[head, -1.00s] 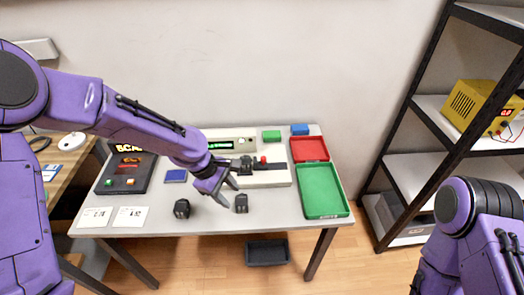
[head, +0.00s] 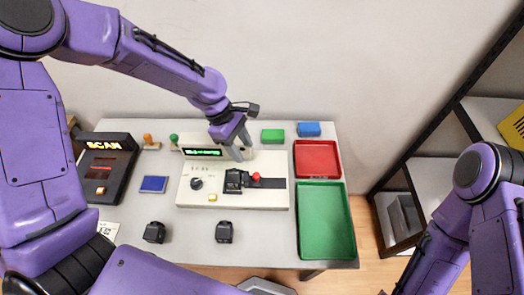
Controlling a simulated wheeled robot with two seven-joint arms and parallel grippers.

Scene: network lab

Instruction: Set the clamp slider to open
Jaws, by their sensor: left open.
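The clamp slider has a red knob (head: 256,177) on a dark track (head: 275,183) on the right half of a cream device (head: 225,198) on the table. The knob is at the left part of the track, beside a black clamp block (head: 234,181). My left gripper (head: 243,156) is open and empty, with its fingers pointing down near the device's back edge, behind the knob and apart from it in the picture. Its height above the device is hard to tell. My right arm shows at the right, but its gripper is out of view.
The device has a green-lit display (head: 203,152), a dial (head: 197,184) and a yellow button (head: 212,197). A red tray (head: 316,145) and green tray (head: 352,225) stand right. Blue (head: 308,129) and green (head: 272,136) blocks sit behind. Two black parts (head: 154,232) (head: 224,232) lie in front.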

